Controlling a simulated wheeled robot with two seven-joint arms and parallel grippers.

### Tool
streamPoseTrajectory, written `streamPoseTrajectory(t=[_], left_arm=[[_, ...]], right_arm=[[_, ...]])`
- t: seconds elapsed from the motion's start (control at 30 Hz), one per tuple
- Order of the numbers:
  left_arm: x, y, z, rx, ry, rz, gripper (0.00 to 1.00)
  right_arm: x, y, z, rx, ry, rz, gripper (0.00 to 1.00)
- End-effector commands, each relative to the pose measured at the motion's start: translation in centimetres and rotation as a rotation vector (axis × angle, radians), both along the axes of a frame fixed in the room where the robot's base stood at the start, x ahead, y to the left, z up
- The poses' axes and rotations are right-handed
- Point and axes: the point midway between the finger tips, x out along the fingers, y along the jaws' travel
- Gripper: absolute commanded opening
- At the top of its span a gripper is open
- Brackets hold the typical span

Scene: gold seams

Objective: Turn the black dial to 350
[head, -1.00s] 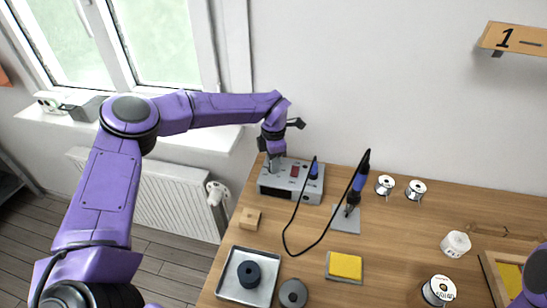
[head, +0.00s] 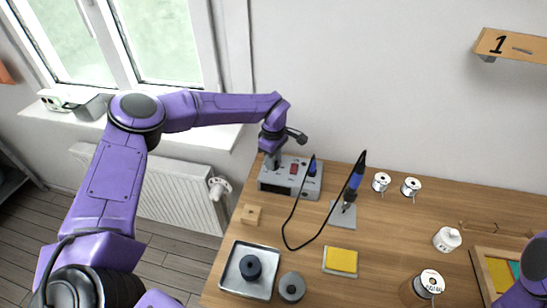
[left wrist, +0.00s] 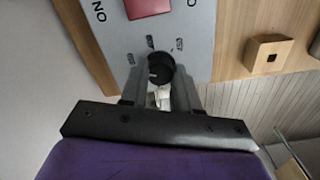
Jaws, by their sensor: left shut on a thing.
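The black dial (left wrist: 156,70) is on the grey face of the soldering station, with small printed numbers around it that are too blurred to read surely. A light pointer line shows on the dial. My left gripper (left wrist: 160,92) is shut on the dial, one finger on each side. In the head view the left gripper (head: 272,162) reaches down onto the left part of the station (head: 290,175) and hides the dial. A red switch (left wrist: 147,8) sits beside the dial. My right gripper is out of view; only part of my right arm shows at the right edge.
A soldering iron (head: 354,180) stands in its holder, its black cable looping over the table. A wooden block (head: 251,215), a metal tray (head: 234,288), a yellow sponge (head: 342,260) and solder spools (head: 381,181) lie around. Bare wood is free right of the sponge.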

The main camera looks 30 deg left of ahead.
Motion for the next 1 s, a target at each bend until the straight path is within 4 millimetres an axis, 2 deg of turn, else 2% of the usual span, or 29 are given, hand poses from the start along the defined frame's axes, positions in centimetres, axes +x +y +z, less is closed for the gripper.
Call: streamPoseTrajectory(t=[0.33,0.8,0.83,0.9,1.0], left_arm=[[0.23,0.03,0.31,0.0,-0.008,-0.107,0.0],[0.23,0.03,0.3,0.0,-0.009,-0.119,0.0],[0.24,0.04,0.3,0.0,-0.009,-0.119,0.37],[0.21,0.03,0.28,0.0,-0.008,-0.119,0.56],[0.15,0.02,0.2,0.0,-0.006,-0.118,0.56]], right_arm=[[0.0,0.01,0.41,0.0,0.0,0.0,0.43],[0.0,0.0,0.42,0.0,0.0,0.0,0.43],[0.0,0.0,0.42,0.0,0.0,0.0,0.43],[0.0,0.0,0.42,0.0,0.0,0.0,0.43],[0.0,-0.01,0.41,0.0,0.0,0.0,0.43]])
